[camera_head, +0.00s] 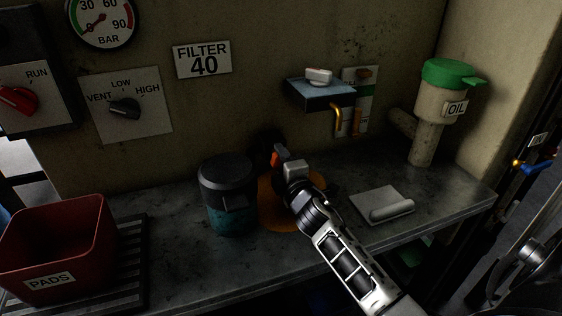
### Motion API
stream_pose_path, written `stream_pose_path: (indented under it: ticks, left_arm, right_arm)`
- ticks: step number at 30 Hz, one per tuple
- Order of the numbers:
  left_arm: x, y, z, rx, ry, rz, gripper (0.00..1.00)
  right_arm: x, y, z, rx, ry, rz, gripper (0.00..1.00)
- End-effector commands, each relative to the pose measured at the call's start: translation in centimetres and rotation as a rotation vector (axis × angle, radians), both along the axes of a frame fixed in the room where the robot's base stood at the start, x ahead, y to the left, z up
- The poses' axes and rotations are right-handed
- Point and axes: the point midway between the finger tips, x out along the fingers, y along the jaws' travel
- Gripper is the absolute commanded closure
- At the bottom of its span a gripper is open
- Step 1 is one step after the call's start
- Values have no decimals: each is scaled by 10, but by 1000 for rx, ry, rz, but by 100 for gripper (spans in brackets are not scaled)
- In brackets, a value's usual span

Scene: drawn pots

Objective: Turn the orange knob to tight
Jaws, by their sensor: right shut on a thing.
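My right arm comes in from the lower right and reaches over the bench to the back wall. My right gripper (279,153) is shut at the wall, to the right of the dark-lidded jar. A small bit of orange (274,160) shows at its fingertips, which looks like the orange knob; the gripper hides most of it. No tight mark or pointer can be made out there. A larger round orange piece (272,215) shows on the bench below, partly behind my arm. My left gripper is not in view.
The jar (229,185) with teal contents stands close left of my gripper. A red PADS bin (60,245) sits on a rack at left. A small wall shelf (322,94), a grey pad (378,204) and a green-topped oil can (440,100) are to the right. Bench between jar and bin is clear.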

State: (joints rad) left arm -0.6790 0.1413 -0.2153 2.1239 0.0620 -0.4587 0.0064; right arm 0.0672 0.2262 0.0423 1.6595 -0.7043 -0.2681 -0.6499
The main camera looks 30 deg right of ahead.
Motion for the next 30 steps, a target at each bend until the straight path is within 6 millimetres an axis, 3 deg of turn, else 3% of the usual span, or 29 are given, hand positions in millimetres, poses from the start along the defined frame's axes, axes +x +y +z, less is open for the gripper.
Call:
stream_pose_path:
  ticks: [12, 13, 15, 25, 30]
  left_arm:
    - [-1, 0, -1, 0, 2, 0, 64]
    - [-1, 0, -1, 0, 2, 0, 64]
    - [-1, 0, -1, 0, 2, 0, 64]
    - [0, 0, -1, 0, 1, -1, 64]
    - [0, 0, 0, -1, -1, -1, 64]
  right_arm:
    - [0, -1, 0, 9, -2, -2, 78]
    - [0, -1, 0, 9, -2, -2, 52]
    - [0, -1, 0, 8, -2, -2, 33]
    - [-2, 0, -1, 7, -1, -1, 33]
    - [-22, 5, -1, 8, 1, 0, 33]
